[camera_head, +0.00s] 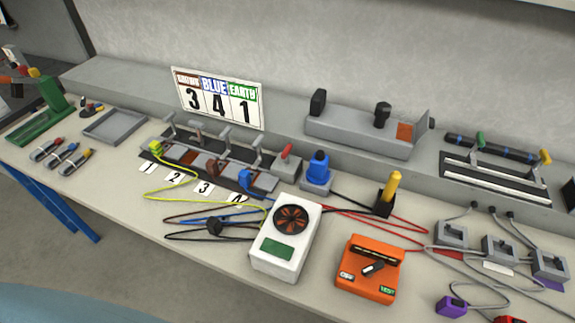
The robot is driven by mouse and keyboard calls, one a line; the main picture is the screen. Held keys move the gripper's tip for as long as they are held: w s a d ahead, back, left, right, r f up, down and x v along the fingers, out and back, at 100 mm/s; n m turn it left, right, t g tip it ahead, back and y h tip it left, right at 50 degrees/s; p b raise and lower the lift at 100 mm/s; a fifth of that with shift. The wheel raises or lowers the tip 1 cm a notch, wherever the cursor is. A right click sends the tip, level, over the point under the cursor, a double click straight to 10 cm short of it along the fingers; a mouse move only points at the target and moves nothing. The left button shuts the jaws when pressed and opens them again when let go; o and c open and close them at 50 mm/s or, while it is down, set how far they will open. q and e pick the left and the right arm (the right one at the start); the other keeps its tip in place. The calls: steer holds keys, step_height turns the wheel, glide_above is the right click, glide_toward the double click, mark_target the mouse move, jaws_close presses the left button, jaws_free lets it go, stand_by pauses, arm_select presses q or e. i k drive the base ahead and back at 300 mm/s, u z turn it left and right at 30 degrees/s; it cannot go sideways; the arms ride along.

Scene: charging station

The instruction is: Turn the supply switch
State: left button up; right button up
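No thing in view carries a readable "supply" label, so I cannot tell for sure which one is the supply switch. A grey box with a red-tipped lever (286,153) stands behind the white charger-like unit, and its lever leans up to the right. An orange box (367,285) at the front carries a black rotary knob (373,269) between a white label and a green label, which seems to read TEST. The knob lies slanted, its right end higher. Neither gripper is in view, and nothing touches the lever or the knob.
A white unit with a round fan (284,248) stands beside the orange box. A blue knob-like part (318,170) and a yellow-handled tool (390,190) stand behind. Cables cross the middle. Clamps (207,165) and a number sign (219,97) are at the back.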

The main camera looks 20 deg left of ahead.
mark_target(285, 156)
steer(key=z, duration=1.2)
steer(key=k, duration=1)
steer(key=u, duration=1.6)
steer(key=i, duration=0.55)
steer(key=u, duration=0.05)
